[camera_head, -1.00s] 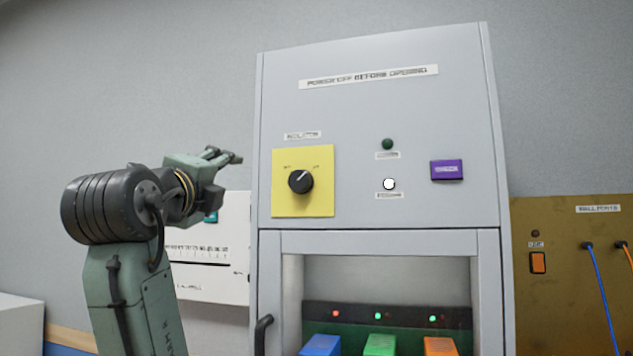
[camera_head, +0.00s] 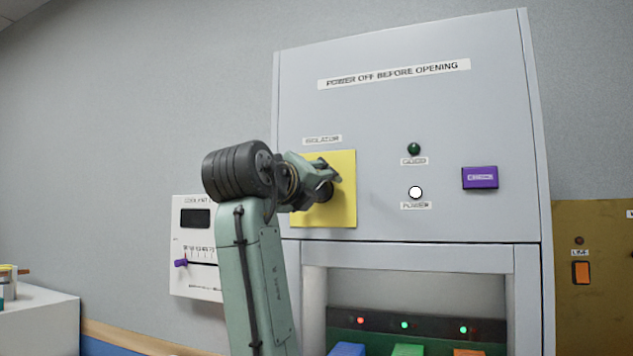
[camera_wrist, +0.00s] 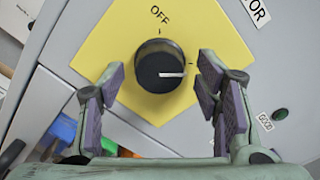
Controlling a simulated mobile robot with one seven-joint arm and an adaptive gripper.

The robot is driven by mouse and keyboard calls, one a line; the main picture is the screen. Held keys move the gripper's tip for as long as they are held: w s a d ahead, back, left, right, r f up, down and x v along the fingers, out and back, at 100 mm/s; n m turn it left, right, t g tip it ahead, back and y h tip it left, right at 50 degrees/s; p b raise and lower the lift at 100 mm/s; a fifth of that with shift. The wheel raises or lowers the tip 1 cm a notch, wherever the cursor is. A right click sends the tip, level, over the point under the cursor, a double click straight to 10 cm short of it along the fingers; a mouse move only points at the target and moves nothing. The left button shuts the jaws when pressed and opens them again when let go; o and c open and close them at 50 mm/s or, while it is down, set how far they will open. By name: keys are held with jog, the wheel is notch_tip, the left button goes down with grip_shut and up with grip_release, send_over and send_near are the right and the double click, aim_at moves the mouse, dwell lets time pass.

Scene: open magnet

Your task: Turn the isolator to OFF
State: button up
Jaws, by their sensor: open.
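The isolator is a black round knob (camera_wrist: 160,68) with a white pointer line, on a yellow plate (camera_head: 343,211) on the grey cabinet. In the wrist view the pointer aims right, at a tick mark away from the OFF label (camera_wrist: 160,15). My gripper (camera_wrist: 162,85) is open, its padded fingers on either side of the knob with visible gaps in the picture. I cannot tell whether the fingers reach past the knob's face. In the head view my gripper (camera_head: 333,180) covers most of the knob.
On the cabinet are a dark green lamp (camera_head: 414,149), a lit white power lamp (camera_head: 415,192) and a purple button (camera_head: 480,177). A white panel with a slider (camera_head: 196,278) hangs at left. Coloured modules (camera_head: 408,349) sit in the bay below.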

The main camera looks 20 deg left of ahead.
jog(key=shift+w, duration=0.45)
jog(key=shift+c, duration=0.3)
jog(key=c, duration=1.1)
